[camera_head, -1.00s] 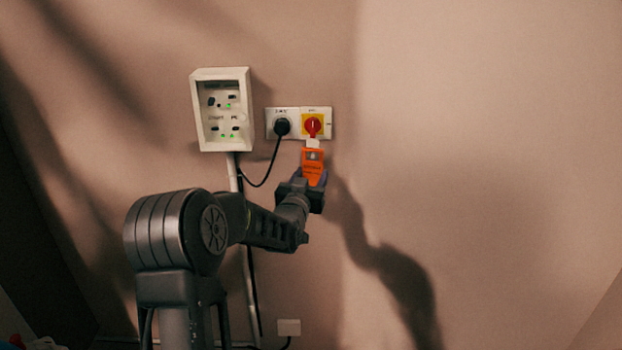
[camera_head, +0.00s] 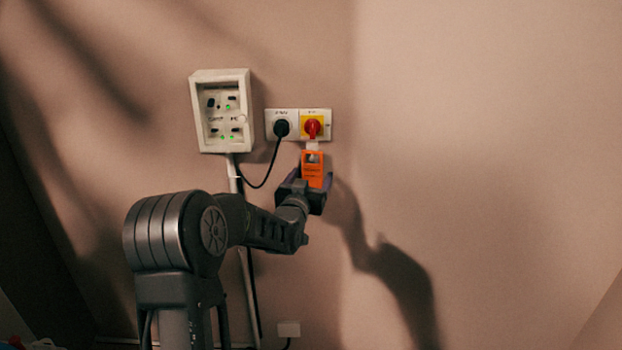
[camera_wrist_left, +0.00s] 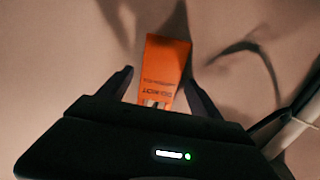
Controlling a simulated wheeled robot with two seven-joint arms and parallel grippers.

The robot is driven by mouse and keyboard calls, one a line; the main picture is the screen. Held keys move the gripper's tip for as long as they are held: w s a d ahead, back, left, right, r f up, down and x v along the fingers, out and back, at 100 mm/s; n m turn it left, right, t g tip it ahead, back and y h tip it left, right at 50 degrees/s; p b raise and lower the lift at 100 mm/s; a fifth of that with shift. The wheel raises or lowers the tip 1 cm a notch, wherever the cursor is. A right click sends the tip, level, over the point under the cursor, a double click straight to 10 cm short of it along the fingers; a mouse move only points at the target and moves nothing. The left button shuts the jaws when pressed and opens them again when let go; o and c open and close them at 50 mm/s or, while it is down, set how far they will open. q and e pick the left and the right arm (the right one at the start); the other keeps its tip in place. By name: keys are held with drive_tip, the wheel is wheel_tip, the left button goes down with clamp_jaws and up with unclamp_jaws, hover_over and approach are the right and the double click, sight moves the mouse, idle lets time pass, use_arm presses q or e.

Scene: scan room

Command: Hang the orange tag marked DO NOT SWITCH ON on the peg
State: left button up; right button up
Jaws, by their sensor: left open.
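The orange tag (camera_head: 313,166) is upright just below the red and yellow rotary switch (camera_head: 313,126), with a pale piece at its top edge. In the left wrist view the tag (camera_wrist_left: 165,65) shows its dark lettering upside down. My left gripper (camera_head: 312,193) is at the tag's lower end. In the left wrist view my left gripper (camera_wrist_left: 158,80) is open, its fingers apart on either side of the tag, with gaps visible. I cannot make out the peg; whether the tag hangs on it cannot be told. My right gripper is not in view.
A black plug (camera_head: 282,127) sits in the socket left of the switch, its cable looping down. A white box with green lights (camera_head: 221,75) is further left. Pipe and cable (camera_head: 249,290) run down the wall. The wall to the right is clear.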

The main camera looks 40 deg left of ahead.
use_arm(q)
drive_tip(key=b+v, duration=0.1)
drive_tip(key=v, duration=0.6)
drive_tip(key=shift+s+d, duration=0.15)
drive_tip(key=shift+s, duration=0.2)
drive_tip(key=s+d+f+g+h+p, duration=0.1)
drive_tip(key=s+d+f+g+h, duration=0.25)
drive_tip(key=d+f, duration=0.75)
drive_tip(key=s+d+f+g+h, duration=0.3)
drive_tip(key=d+f, duration=0.4)
drive_tip(key=f, duration=0.8)
drive_tip(key=s+d+f+m+g+h+p, duration=0.1)
drive_tip(key=s+d+f+g+h, duration=0.1)
drive_tip(key=s+d+f+g, duration=0.2)
drive_tip(key=s+d+f+m+g+h+p, duration=0.1)
drive_tip(key=s+d+f+g, duration=0.4)
drive_tip(key=s+d+f, duration=0.5)
drive_tip(key=s+d+h+p, duration=0.1)
drive_tip(key=s+d, duration=0.7)
drive_tip(key=s, duration=0.2)
drive_tip(key=shift+s+d+f+m, duration=0.3)
drive_tip(key=shift+f, duration=0.05)
